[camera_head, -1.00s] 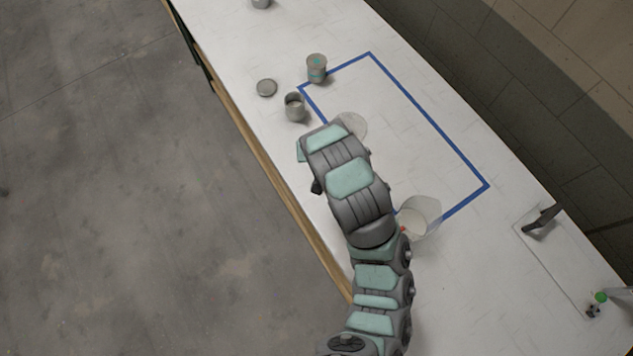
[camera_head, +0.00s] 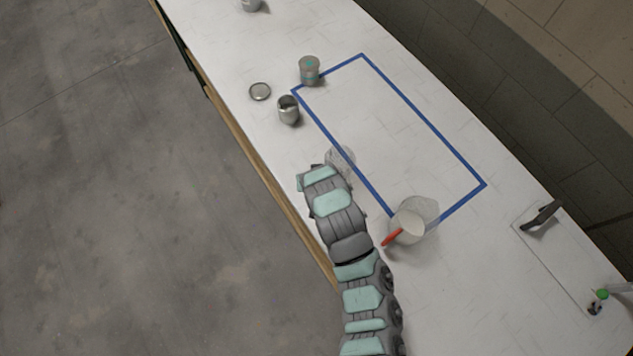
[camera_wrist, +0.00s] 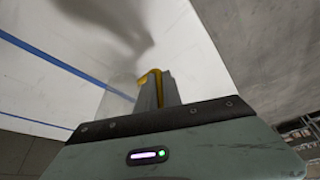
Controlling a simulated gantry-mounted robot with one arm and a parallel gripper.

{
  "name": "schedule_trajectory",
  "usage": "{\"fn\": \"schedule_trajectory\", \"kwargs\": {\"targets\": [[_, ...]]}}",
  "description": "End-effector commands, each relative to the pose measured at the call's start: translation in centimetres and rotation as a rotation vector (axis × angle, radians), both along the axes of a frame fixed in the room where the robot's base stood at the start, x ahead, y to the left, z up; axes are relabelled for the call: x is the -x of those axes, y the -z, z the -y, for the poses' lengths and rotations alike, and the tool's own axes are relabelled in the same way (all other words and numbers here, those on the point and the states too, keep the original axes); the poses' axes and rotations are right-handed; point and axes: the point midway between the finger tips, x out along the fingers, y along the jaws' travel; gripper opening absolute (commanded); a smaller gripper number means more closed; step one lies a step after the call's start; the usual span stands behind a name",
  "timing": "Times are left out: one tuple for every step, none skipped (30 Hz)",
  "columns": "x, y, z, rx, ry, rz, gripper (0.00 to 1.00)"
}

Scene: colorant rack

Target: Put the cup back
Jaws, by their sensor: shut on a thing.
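A clear, see-through cup (camera_head: 341,160) is at the end of my arm, overlapping the left blue tape line in the head view. My gripper (camera_wrist: 153,88) is shut on this cup; in the wrist view the cup's faint clear wall shows beside the yellow-edged fingers. In the head view my wrist hides the fingers and part of the cup. I cannot tell exactly how high the cup is above the table.
A clear pitcher of pale contents (camera_head: 412,222) with a red item (camera_head: 391,237) stands near the tape's lower corner. An open metal can (camera_head: 288,109), a lid (camera_head: 260,91) and a labelled can (camera_head: 309,70) stand at the upper left. The taped area (camera_head: 398,130) is mostly clear.

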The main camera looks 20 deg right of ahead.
Motion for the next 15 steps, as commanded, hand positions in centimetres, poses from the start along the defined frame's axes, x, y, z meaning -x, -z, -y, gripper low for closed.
{"fn": "schedule_trajectory", "kwargs": {"targets": [[0.1,0.6,-0.1,0.000,-0.001,-0.005,0.00],[0.1,1.1,-0.1,-0.001,-0.001,-0.006,0.00],[0.1,1.6,0.0,0.000,0.000,-0.005,0.00],[0.1,2.0,0.0,0.000,0.000,-0.005,0.00],[0.1,2.3,0.0,0.000,-0.001,-0.005,0.00],[0.1,2.5,0.0,0.001,-0.001,-0.003,0.00],[0.1,2.6,0.0,0.001,-0.001,-0.002,0.00],[0.0,2.6,0.0,0.001,-0.001,-0.001,0.00],[0.0,2.6,0.0,0.001,0.000,-0.001,0.00],[0.0,2.6,0.0,0.001,0.000,-0.001,0.00],[0.0,2.6,0.0,0.001,0.000,0.000,0.00],[0.0,2.6,0.0,0.001,0.000,-0.001,0.00],[0.0,2.6,0.0,0.001,0.000,-0.001,0.00],[0.0,2.6,0.0,0.000,0.000,-0.001,0.00],[0.0,2.8,0.0,0.000,0.000,-0.001,0.00]]}}
